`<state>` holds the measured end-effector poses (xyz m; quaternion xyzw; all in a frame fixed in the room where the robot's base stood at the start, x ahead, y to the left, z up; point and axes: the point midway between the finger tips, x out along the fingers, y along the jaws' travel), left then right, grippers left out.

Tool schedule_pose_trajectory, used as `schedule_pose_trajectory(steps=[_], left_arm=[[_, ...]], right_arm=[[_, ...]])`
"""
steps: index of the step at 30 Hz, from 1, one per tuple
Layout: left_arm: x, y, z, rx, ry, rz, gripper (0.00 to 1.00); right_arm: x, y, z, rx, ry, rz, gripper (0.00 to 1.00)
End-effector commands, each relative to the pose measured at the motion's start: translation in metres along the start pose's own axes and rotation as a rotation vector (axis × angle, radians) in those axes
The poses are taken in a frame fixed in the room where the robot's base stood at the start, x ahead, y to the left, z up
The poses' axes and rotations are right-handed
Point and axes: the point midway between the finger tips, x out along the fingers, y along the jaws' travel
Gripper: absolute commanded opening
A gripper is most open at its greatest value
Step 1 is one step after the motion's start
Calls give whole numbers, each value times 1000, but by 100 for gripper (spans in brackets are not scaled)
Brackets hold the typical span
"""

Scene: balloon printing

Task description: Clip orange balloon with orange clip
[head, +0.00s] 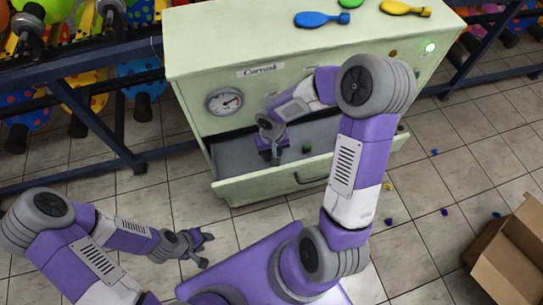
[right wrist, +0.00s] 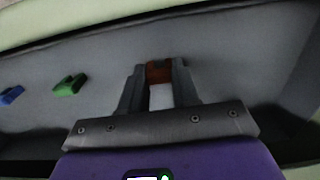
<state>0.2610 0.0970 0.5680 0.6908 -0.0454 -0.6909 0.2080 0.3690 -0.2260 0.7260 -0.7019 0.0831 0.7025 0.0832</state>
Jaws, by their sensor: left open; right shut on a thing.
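An orange-yellow balloon (head: 405,8) lies flat on top of the pale green cabinet (head: 300,50). My right gripper (head: 277,158) reaches down into the cabinet's open drawer (head: 345,163). In the right wrist view its jaws (right wrist: 159,82) are shut on a small reddish-orange clip (right wrist: 158,70), partly hidden between the fingers. In the head view the held clip cannot be made out. My left gripper (head: 206,248) is open and empty above the tiled floor, left of the drawer and far from the balloon.
A green clip (right wrist: 70,85) and a blue clip (right wrist: 11,95) lie in the drawer. A blue balloon (head: 320,19) and a green balloon (head: 370,3) lie on the cabinet top. Small coloured pieces dot the floor near a cardboard box (head: 510,258). A rack (head: 95,66) stands left.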

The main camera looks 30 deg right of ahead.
Motion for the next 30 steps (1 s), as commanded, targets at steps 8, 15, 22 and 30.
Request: schedule_pose_trajectory(steps=[8, 15, 22, 30], left_arm=[[-15, 6, 1, 0, 0, 0, 43], [-25, 9, 1, 0, 0, 0, 43], [-34, 13, 2, 0, 0, 0, 43], [-46, 17, 2, 0, 0, 0, 43]], right_arm=[[-20, 0, 0, 1, 1, 1, 11], [-35, 0, 0, 1, 1, 0, 11], [-48, 0, 0, 0, 2, 0, 11], [-65, 0, 0, 0, 1, 0, 11]])
